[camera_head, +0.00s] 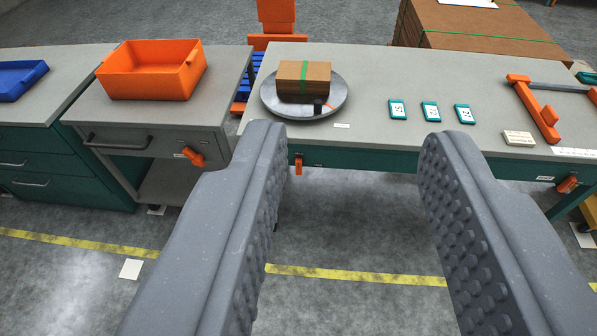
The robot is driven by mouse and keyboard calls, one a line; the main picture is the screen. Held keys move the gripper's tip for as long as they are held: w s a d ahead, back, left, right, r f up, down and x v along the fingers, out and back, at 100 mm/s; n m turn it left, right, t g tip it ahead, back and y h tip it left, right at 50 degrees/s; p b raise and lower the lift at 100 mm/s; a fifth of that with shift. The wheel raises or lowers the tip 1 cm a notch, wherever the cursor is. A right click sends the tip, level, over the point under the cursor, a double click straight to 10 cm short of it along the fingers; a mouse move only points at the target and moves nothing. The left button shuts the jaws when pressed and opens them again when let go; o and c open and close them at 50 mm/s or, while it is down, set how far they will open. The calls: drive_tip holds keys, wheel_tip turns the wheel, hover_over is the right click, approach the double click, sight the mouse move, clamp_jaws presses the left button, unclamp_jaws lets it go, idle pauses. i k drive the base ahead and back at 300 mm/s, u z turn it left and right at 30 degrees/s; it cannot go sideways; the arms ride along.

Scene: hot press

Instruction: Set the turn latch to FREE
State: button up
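My gripper (352,142) is open and empty. Its two grey, studded fingers reach up from the bottom of the view, wide apart, with floor and the table's front edge showing between them. Three small orange handles could be the turn latch: one (299,164) on the table's front edge below the round plate, just right of my left finger; one (195,156) on the drawer front at left; and one (567,184) at the table's right end. Small labels sit by them, too small to read, so I cannot tell which is the turn latch or its setting.
A grey round plate (334,92) on the table (372,70) carries a brown box (290,76) with a green strap. Several teal tags and an orange frame (545,125) lie to the right. An orange bin (150,84) stands on the left cabinet. The floor in front is clear.

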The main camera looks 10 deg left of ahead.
sight(298, 160)
drive_tip(key=k, duration=0.5)
drive_tip(key=z, duration=0.75)
drive_tip(key=i, duration=1.6)
drive_tip(key=u, duration=0.3)
